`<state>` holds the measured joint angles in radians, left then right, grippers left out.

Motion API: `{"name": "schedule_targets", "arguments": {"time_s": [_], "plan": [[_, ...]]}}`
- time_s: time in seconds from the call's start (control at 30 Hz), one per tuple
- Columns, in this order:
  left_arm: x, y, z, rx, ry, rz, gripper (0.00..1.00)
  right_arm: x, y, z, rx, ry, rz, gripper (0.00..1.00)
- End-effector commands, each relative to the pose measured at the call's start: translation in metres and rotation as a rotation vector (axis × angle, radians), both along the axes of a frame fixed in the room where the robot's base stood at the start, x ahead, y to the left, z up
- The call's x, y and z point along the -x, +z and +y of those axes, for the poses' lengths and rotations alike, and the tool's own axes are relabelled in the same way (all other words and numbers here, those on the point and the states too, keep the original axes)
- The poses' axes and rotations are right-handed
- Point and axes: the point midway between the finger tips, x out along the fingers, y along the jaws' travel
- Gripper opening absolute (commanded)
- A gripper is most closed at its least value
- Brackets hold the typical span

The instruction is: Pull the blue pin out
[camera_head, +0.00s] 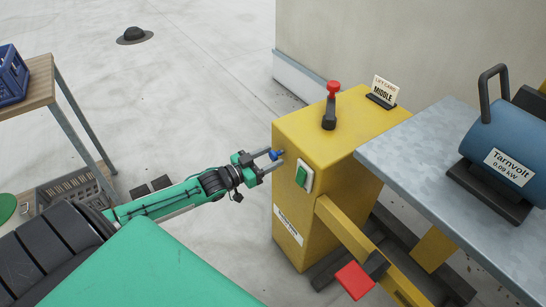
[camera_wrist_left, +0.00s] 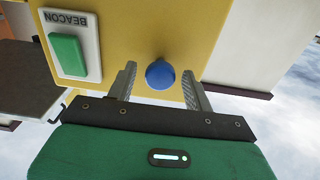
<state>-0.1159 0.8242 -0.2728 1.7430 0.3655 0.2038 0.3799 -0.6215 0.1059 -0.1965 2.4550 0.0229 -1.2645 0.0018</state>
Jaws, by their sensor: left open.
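The blue pin (camera_head: 276,154) sticks out of the left side of the yellow cabinet (camera_head: 285,208), near its top edge. In the left wrist view its round blue head (camera_wrist_left: 160,74) shows against the yellow face. My left gripper (camera_head: 272,161) is open at the pin. In the left wrist view its two fingers (camera_wrist_left: 160,88) stand on either side of the pin head, with a gap on each side. My right gripper is not in view.
A green switch (camera_head: 303,174) marked BEACON sits close beside the pin. A red-knobbed lever (camera_head: 330,105) and a sign (camera_head: 385,90) stand on the cabinet. A metal table (camera_head: 430,150) with a blue motor (camera_head: 510,135) is at right. A wooden table (camera_head: 38,85) with a blue crate (camera_head: 12,75) is at left.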

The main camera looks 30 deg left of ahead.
Motion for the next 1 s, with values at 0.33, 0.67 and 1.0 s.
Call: {"name": "schedule_targets", "arguments": {"time_s": [0.33,0.67,1.0], "plan": [[-0.015,0.0,-0.006,0.0,0.0,0.001,0.52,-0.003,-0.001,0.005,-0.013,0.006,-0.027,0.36],[-0.015,0.0,-0.006,-0.001,0.0,0.001,0.28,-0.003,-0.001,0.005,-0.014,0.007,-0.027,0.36],[-0.01,0.001,-0.005,-0.001,0.0,0.002,0.0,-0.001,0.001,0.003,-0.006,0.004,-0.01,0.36]]}}
